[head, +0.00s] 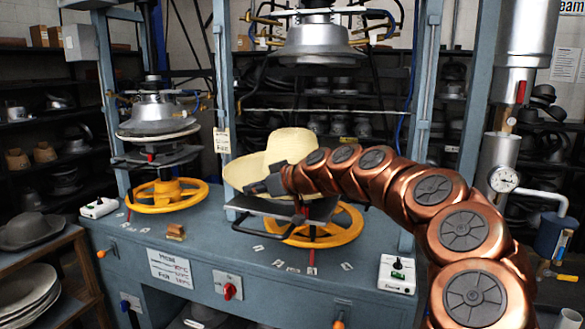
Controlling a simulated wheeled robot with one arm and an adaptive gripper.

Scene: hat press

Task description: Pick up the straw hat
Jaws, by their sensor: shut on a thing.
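The straw hat (289,147) is pale yellow with a wide brim and a rounded crown. It is in the middle of the head view, over the dark plate (300,207) of the blue hat press. The hat looks tilted, with its brim low on the left. My gripper (262,186) reaches in from the right and is shut on the hat's brim at the near side. My copper arm hides the hat's right and lower parts. I cannot tell whether the hat still touches the plate.
A metal press head (318,40) hangs above the hat. A yellow handwheel (328,226) is below the plate, and another (172,194) is at the left. Blue posts flank the hat. A grey hat (33,231) and stacked plates (25,295) are on the left shelf.

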